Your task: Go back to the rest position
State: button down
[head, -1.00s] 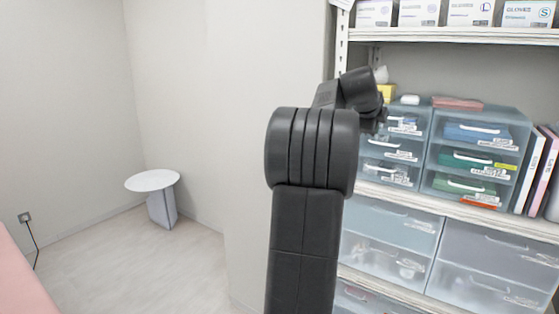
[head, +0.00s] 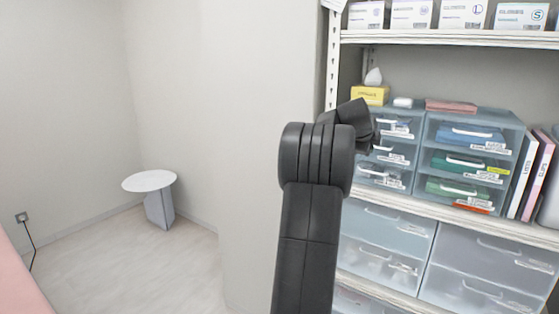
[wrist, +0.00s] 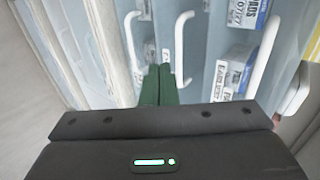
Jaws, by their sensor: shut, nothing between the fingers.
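My gripper (wrist: 159,84) shows in the wrist view, its two green fingers together and empty. They point toward the clear drawer fronts and their white handles. I cannot tell the distance between the fingertips and the drawers. In the head view my dark arm stands upright in front of the shelf's left side, bent at the top toward the drawers. The fingers cannot be made out there.
A shelf (head: 400,198) on the right holds a left drawer unit (head: 412,172) and a right drawer unit (head: 513,165). A yellow tissue box (head: 369,95) and binders (head: 530,176) stand there too. A round white table (head: 150,181) is at left, with open floor (head: 140,255) around it.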

jog(key=s+a+b, duration=0.3)
jog(key=s+a, duration=0.4)
jog(key=s, duration=0.4)
jog(key=s+a+r+b, duration=0.1)
jog(key=s+a+b, duration=0.3)
jog(key=s+a, duration=0.3)
jog(key=shift+s+a, duration=0.15)
jog(key=shift+s, duration=1.85)
